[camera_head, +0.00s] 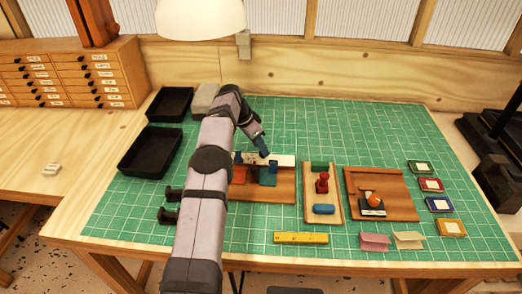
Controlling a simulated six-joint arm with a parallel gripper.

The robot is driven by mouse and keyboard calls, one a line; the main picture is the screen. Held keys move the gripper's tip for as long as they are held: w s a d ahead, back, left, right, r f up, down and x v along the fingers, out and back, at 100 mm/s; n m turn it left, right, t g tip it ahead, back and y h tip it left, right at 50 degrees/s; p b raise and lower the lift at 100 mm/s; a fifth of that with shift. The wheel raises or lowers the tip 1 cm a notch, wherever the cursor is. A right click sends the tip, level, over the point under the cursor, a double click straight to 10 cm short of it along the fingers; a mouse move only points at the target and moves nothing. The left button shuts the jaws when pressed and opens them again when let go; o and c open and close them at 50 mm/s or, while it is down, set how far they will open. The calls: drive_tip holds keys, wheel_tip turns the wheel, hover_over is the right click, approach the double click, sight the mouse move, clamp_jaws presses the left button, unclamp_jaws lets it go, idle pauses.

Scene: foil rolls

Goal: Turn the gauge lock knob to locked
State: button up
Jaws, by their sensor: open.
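A wooden board (284,187) on the green mat carries a cream strip (284,160) along its back, an orange-red block (239,174) and a teal block (267,180). Small dark and red parts sit between these blocks. They are too small for me to tell which is the gauge lock knob or how it is turned. My gripper (264,153) is open and points down just over the cream strip. Its fingertips are small here, and I cannot tell whether they touch anything. My arm hides the board's left end.
A narrow board (310,208) with red, green and blue parts and another board (400,207) with an orange knob stand to the right. Black trays (146,152) lie at left. A yellow ruler (300,238) lies in front. Several coloured pads line the right side.

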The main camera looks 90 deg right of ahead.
drive_tip(key=b+v, duration=0.1)
drive_tip(key=v, duration=0.4)
drive_tip(key=shift+o, duration=0.2)
drive_tip(key=shift+w+b, duration=0.1)
drive_tip(key=shift+b, duration=0.25)
